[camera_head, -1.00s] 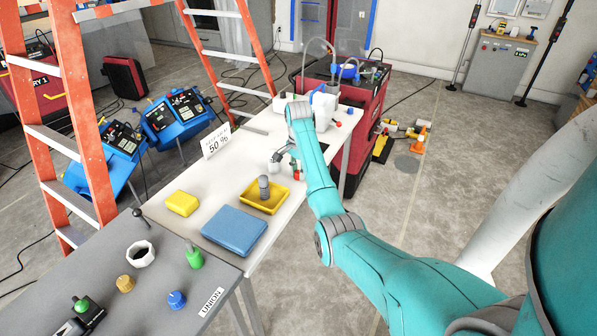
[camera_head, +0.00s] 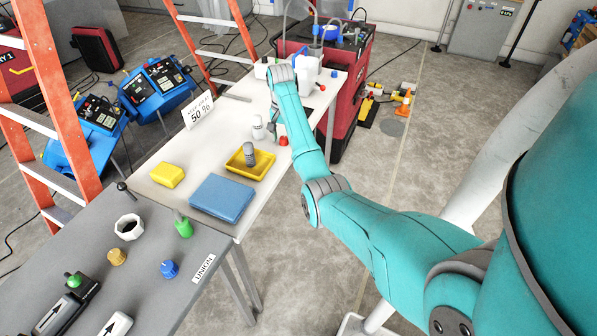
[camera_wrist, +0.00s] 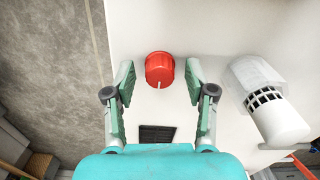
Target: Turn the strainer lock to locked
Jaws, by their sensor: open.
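A red round knob (camera_wrist: 159,69) with a white pointer mark stands on the white tabletop in the wrist view. It seems to be the strainer lock; its mark points toward the bottom of the picture. In the head view the red knob (camera_head: 283,141) shows beside my forearm. My gripper (camera_wrist: 160,74) is open, with one finger on each side of the knob and gaps visible between. In the head view my arm mostly hides the gripper. A white cylinder with dark slots and a clear sleeve (camera_wrist: 268,105), possibly the strainer, lies right of the right finger.
A dark square grate (camera_wrist: 157,133) is in the tabletop below the knob. In the head view, a yellow tray (camera_head: 237,169) with a grey item, a blue pad (camera_head: 222,198) and a yellow block (camera_head: 167,175) lie nearer. White containers (camera_head: 306,72) stand at the table's far end.

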